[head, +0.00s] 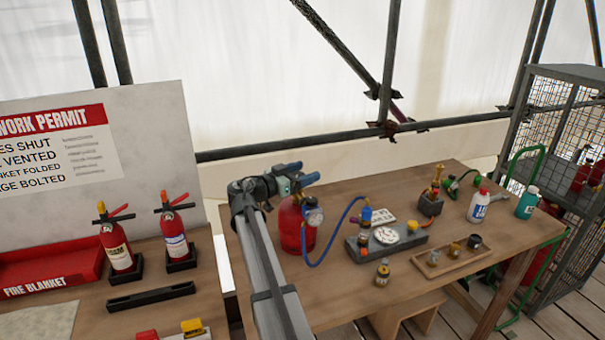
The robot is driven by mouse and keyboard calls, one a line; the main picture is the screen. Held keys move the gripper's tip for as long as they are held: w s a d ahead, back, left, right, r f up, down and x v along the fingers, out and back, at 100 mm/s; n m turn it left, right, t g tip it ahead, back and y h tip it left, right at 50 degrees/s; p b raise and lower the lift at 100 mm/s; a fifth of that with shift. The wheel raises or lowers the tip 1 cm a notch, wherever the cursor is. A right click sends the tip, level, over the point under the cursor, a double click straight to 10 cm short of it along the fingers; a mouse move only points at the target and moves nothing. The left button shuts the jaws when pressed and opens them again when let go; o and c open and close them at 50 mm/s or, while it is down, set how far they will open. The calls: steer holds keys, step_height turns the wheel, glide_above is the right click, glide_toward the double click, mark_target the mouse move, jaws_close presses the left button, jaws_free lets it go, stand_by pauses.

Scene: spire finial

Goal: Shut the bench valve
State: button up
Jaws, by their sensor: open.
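My gripper (304,174) is at the end of my arm, over the left part of the wooden bench (340,285). Its blue fingers point right and are open, with nothing seen between them. Just below it stands a red cylinder (290,226) with a round gauge (315,217); its top is partly hidden by my gripper. A blue hose (344,226) runs from the cylinder to a grey block (362,252). The block carries a round white dial (387,235) and small coloured fittings. I cannot tell for sure which fitting is the bench valve, or its position.
A wooden tray (435,270) with small parts, a brass fitting (382,273), a torch-like tool (432,199) and two bottles (478,206) (527,203) stand on the bench. Two extinguishers (115,245) (175,237) stand left. A wire cage (562,140) is at right.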

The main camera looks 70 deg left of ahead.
steer(key=c, duration=0.9)
steer(key=shift+c, duration=0.2)
steer(key=shift+m+h, duration=0.4)
steer(key=shift+h, duration=0.2)
steer(key=m+h, duration=0.2)
steer(key=h, duration=0.2)
steer(key=shift+m+t, duration=0.4)
steer(key=shift+s+d+m+g+h, duration=0.1)
steer(key=shift+d+m+g+h, duration=0.1)
steer(key=shift+m+h, duration=0.65)
steer(key=shift+w+d+m+g+h, duration=0.15)
steer(key=shift+m+h, duration=0.35)
steer(key=shift+h, duration=0.8)
steer(key=shift+s+d+m+g+h, duration=0.15)
steer(key=shift+d+m+g+h, duration=0.1)
steer(key=shift+m+h, duration=0.6)
steer(key=shift+h, duration=0.4)
steer(key=o, duration=0.9)
